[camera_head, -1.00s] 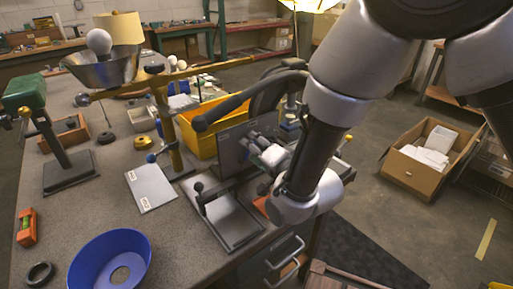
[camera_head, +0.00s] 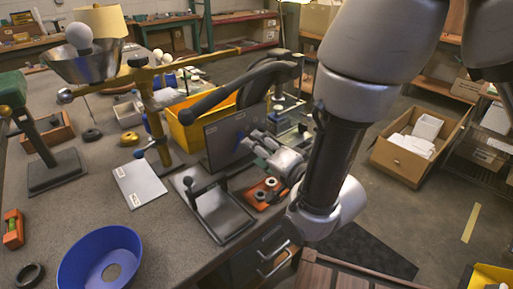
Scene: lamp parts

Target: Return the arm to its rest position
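My arm comes in from the top right, and its wrist joint (camera_head: 325,205) hangs low beside the right edge of the workbench. My gripper (camera_head: 250,143) reaches left from the wrist, in front of a dark upright panel (camera_head: 226,142). Its fingers are small and partly hidden against the panel, so I cannot tell whether they are open or shut. I see no lamp part clearly held. A blue round shade (camera_head: 72,262) lies at the front left.
A yellow bin (camera_head: 188,130) and a black clamp lamp arm (camera_head: 235,88) stand behind the panel. A black tray (camera_head: 220,215) and an orange block with rings (camera_head: 263,192) lie near the bench edge. A cardboard box (camera_head: 415,155) is on the floor at right.

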